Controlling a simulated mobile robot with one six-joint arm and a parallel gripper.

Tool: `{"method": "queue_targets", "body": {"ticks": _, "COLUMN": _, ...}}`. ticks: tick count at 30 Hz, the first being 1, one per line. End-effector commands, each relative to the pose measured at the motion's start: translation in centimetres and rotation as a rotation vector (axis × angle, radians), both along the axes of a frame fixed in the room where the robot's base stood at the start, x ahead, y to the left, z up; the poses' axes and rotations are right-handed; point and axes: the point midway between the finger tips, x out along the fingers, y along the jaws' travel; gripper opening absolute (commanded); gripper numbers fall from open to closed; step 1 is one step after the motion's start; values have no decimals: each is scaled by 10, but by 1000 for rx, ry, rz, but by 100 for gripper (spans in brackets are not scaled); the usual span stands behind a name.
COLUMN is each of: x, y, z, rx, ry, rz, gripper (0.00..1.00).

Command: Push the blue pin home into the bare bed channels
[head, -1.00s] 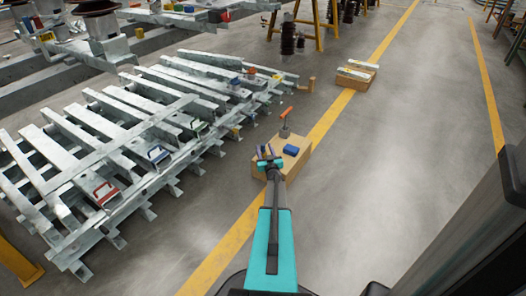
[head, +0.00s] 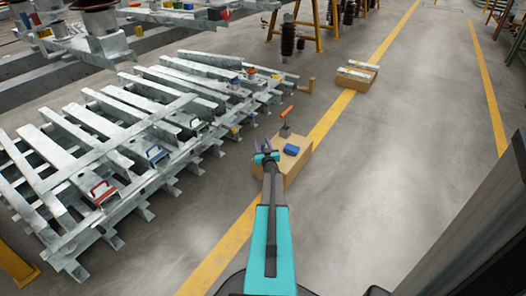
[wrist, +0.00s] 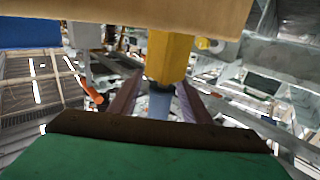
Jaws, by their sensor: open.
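My gripper (head: 263,150) is at the left edge of a cardboard box, with its jaws open. In the wrist view, which looks upside down, my gripper's dark jaws (wrist: 156,103) stand either side of a pin-like piece with a blue shaft (wrist: 158,104) and a yellow six-sided part (wrist: 170,56). The yellow part lies toward the box; whether the jaws touch the shaft cannot be told. The steel bed (head: 100,150) of galvanised channels lies on the floor to the left. A blue bracket (head: 157,154) sits on it.
The cardboard box (head: 297,165) bears a blue block (head: 291,149). An orange-handled tool (head: 286,115) stands behind it. Red (head: 103,192) and green (head: 195,125) brackets sit on the bed. Another box (head: 354,80) stands farther back.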

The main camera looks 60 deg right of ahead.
Motion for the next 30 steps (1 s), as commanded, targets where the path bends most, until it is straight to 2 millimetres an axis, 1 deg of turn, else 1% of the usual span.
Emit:
{"method": "queue_targets", "body": {"ticks": 15, "x": 0, "y": 0, "z": 0, "rx": 0, "ry": 0, "rz": 0, "gripper": 43}}
{"method": "queue_targets", "body": {"ticks": 16, "x": 0, "y": 0, "z": 0, "rx": 0, "ry": 0, "rz": 0, "gripper": 42}}
{"method": "queue_targets", "body": {"ticks": 20, "x": 0, "y": 0, "z": 1, "rx": 0, "ry": 0, "rz": 0, "gripper": 20}}
{"method": "queue_targets", "body": {"ticks": 21, "x": 0, "y": 0, "z": 1, "rx": 0, "ry": 0, "rz": 0, "gripper": 13}}
{"method": "queue_targets", "body": {"ticks": 23, "x": 0, "y": 0, "z": 0, "rx": 0, "ry": 0, "rz": 0, "gripper": 3}}
{"method": "queue_targets", "body": {"ticks": 24, "x": 0, "y": 0, "z": 0, "rx": 0, "ry": 0, "rz": 0, "gripper": 0}}
{"method": "queue_targets", "body": {"ticks": 30, "x": 0, "y": 0, "z": 1, "rx": -1, "ry": -1, "rz": 0, "gripper": 0}}
